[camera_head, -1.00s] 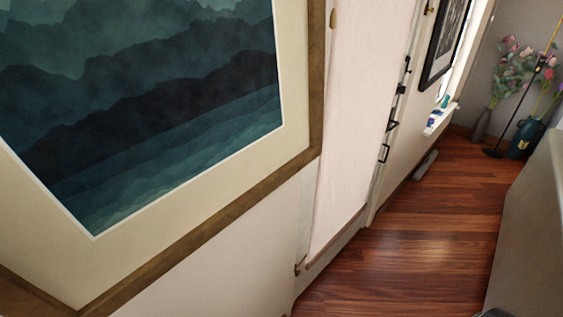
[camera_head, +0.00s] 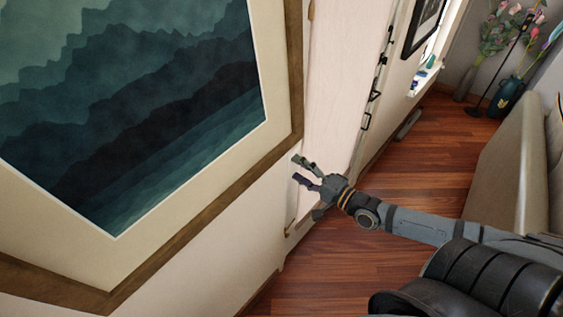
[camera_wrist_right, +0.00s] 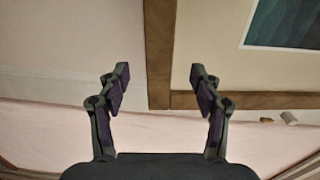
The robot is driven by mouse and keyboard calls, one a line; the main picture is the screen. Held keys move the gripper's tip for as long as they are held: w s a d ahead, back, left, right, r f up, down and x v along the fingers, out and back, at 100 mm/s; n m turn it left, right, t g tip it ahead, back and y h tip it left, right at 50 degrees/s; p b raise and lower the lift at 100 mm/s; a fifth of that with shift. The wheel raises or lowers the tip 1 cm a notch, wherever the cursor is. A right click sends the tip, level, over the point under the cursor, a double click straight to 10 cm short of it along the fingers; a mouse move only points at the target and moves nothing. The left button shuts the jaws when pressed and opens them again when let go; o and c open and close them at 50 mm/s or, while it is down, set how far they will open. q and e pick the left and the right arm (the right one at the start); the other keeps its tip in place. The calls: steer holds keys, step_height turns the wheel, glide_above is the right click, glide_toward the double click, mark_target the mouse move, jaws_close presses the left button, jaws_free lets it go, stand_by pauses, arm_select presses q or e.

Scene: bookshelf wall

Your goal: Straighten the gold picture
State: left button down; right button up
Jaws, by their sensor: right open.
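The gold picture (camera_head: 275,157) has a brown-gold frame, a cream mat and dark teal mountain layers. It fills the left of the head view and hangs tilted on the wall. My right gripper (camera_head: 301,170) is open and empty, close to the frame's lower right corner. In the right wrist view, the frame's corner (camera_wrist_right: 160,92) lies between the two spread fingers of the gripper (camera_wrist_right: 160,80), beyond their tips. I cannot tell that anything touches. My left gripper is not in view.
A pale pink door or panel (camera_head: 336,70) with dark handles is just right of the picture. A black-framed picture (camera_head: 425,25) hangs farther along. Flower vases (camera_head: 508,95) stand at the far end. The wooden floor (camera_head: 425,160) is open. A beige sofa-like piece (camera_head: 512,150) is at right.

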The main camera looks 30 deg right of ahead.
mark_target(277, 157)
steer(key=b+x, duration=0.1)
steer(key=x, duration=0.1)
steer(key=b+x, duration=0.3)
steer(key=x, duration=0.1)
steer(key=shift+w+f, duration=0.15)
steer(key=shift+f, duration=0.15)
steer(key=shift+w+a+r+b, duration=0.2)
steer(key=shift+w+r+b, duration=0.05)
steer(key=shift+w+b, duration=0.25)
jaws_close()
